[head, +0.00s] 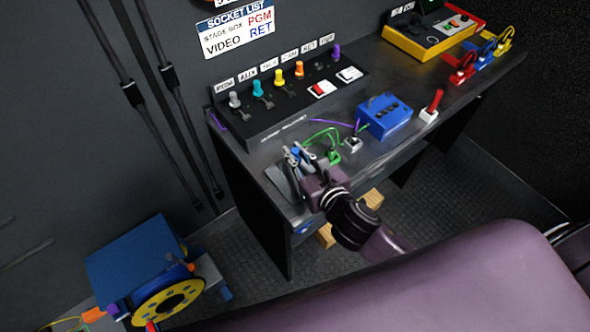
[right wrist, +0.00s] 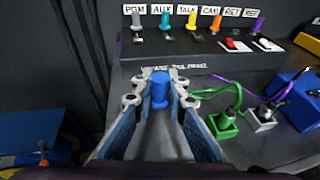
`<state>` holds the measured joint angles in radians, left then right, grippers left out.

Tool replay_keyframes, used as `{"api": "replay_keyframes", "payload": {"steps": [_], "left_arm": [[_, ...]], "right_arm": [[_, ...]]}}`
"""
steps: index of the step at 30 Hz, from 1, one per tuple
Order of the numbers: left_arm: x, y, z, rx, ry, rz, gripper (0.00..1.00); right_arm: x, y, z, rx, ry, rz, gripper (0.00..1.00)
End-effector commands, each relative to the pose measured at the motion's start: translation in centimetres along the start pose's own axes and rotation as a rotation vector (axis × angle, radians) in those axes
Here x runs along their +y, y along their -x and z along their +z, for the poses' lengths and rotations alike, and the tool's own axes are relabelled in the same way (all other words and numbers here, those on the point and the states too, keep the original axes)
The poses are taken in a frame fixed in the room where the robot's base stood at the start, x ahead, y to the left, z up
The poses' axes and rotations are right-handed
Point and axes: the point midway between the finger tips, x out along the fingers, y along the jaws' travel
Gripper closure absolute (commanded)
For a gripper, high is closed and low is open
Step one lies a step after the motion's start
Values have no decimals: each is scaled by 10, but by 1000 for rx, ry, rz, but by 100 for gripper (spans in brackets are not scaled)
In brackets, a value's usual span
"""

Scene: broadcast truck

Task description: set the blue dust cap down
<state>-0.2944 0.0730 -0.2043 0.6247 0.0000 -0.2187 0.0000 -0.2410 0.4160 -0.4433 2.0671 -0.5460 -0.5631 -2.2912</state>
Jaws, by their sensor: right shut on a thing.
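The blue dust cap (right wrist: 160,88) stands upright between the fingertips of my right gripper (right wrist: 158,90) in the right wrist view. In the head view the cap (head: 296,152) is a small blue spot, mostly hidden by my right gripper (head: 298,158). The gripper is shut on it above the left front part of the dark desk (head: 262,160). A gap between cap and desk is hard to judge. A grey flat piece (head: 281,182) shows beside the gripper, partly hidden. My left gripper is not in view.
Behind the gripper stands a socket panel (head: 262,127) with coloured plugs and labels. Green (head: 333,155) and white (head: 353,144) connectors with cables lie to the right, near a blue box (head: 384,115). A yellow cable reel (head: 168,297) and blue case (head: 135,253) are lower left.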

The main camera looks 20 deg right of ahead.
Motion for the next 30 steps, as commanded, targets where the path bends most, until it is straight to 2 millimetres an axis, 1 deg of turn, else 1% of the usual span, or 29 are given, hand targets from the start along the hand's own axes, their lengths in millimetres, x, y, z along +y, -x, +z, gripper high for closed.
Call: {"api": "replay_keyframes", "payload": {"steps": [1,7,12,15,17,24,28,29,30], "left_arm": [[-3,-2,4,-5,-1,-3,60],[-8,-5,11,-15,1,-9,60],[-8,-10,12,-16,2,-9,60],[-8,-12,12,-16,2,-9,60],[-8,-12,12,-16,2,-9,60],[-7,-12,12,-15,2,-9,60],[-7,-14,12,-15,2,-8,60],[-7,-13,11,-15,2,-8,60],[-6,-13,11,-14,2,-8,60]], "right_arm": [[0,-3,-10,2,-2,-1,100],[0,-8,-26,0,0,-1,100],[0,-16,-51,2,-2,-2,100],[0,-19,-61,0,-1,0,100],[0,-20,-63,0,0,-1,100],[0,-20,-63,-1,2,0,100],[0,-21,-67,-1,1,1,100],[0,-21,-66,-1,1,1,84],[0,-20,-65,-1,1,1,80]]}}
